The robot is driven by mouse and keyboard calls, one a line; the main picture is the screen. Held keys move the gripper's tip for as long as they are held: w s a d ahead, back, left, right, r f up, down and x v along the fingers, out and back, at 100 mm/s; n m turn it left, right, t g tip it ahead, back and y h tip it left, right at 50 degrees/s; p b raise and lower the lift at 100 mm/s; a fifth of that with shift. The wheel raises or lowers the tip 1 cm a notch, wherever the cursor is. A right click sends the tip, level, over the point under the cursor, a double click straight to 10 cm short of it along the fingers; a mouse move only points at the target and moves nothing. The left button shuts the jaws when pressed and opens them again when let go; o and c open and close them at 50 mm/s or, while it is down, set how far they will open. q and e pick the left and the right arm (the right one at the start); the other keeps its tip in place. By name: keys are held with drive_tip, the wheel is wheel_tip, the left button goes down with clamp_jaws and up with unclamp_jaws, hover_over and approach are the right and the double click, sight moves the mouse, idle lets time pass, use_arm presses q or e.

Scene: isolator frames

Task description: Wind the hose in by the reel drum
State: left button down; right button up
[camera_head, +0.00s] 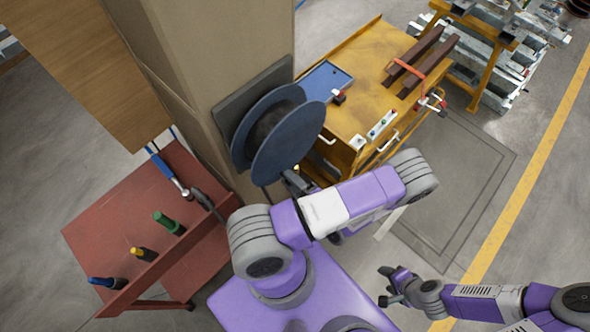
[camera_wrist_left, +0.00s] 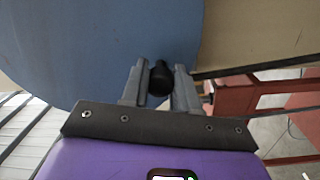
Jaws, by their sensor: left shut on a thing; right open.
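The blue reel drum (camera_head: 285,143) is mounted on a dark plate on the side of the beige column. Its large front disc (camera_wrist_left: 90,45) fills the upper left of the left wrist view. My left gripper (camera_head: 292,181) is at the lower edge of the disc. In the left wrist view, its fingers (camera_wrist_left: 160,85) are shut on a black knob (camera_wrist_left: 160,76) in front of the disc. My right gripper (camera_head: 388,286) is open and empty, above the floor at lower right. I cannot clearly make out the hose; the space between the discs looks dark.
A red cart (camera_head: 125,215) with several coloured-handled tools stands at left. A yellow cart (camera_head: 365,85) with a blue tray (camera_head: 327,80) and brown bars stands behind the drum. The beige column (camera_head: 225,40) is beside the drum. The floor at right (camera_head: 470,190) is clear.

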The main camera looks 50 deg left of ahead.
use_arm(q)
drive_tip(key=shift+s+r+m, duration=0.15)
drive_tip(key=shift+s+m, duration=0.15)
drive_tip(key=shift+m, duration=0.1)
drive_tip(key=c, duration=0.8)
unclamp_jaws()
drive_tip(key=shift+c, duration=0.2)
drive_tip(key=shift+d, duration=0.1)
drive_tip(key=d+b, duration=0.1)
drive_tip(key=d, duration=0.6)
drive_tip(key=shift+d, duration=0.25)
drive_tip(key=shift+w, duration=0.15)
